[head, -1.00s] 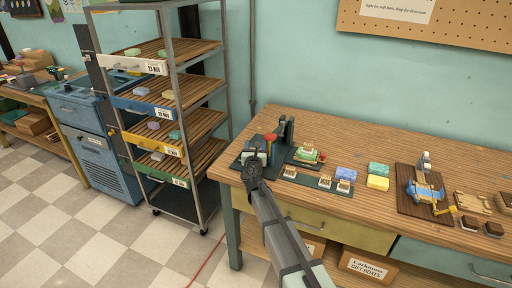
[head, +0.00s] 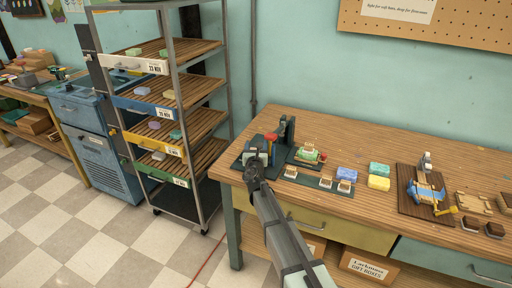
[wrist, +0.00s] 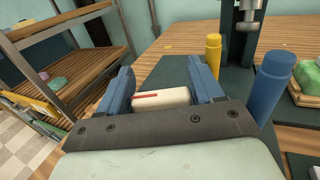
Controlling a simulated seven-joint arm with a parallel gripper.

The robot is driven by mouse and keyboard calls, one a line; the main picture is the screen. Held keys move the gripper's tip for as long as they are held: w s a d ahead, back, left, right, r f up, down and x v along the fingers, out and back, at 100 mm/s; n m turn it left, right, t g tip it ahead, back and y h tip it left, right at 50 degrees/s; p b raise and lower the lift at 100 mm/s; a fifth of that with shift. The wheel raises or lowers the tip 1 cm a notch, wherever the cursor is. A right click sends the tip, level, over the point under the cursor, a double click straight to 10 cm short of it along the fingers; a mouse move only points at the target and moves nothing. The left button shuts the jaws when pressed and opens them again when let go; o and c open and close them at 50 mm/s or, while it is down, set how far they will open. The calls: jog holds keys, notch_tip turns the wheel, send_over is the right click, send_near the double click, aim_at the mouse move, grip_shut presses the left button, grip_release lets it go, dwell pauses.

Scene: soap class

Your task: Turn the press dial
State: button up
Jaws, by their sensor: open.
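The press (head: 287,131) stands at the left end of the bench, with a dark column and a red knob (head: 270,137). In the wrist view, a white rounded piece with a red line (wrist: 172,97), which looks like the dial, sits low on the dark base (wrist: 178,72). My gripper (wrist: 160,68) is open, with one blue finger on each side of this piece. Its lower part is hidden by the gripper body, and I cannot tell whether the fingers touch it. In the head view my gripper (head: 256,160) covers the front of the press.
A yellow post (wrist: 213,56) and a blue post (wrist: 270,86) stand close to the right finger. Soap on a tray (head: 306,155) is right of the press, with small stamps (head: 325,182) in front. A shelf rack (head: 173,95) stands left of the bench.

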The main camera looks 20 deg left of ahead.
jog(key=v, duration=1.3)
jog(key=shift+s+d, duration=0.15)
jog(key=shift+s, duration=0.15)
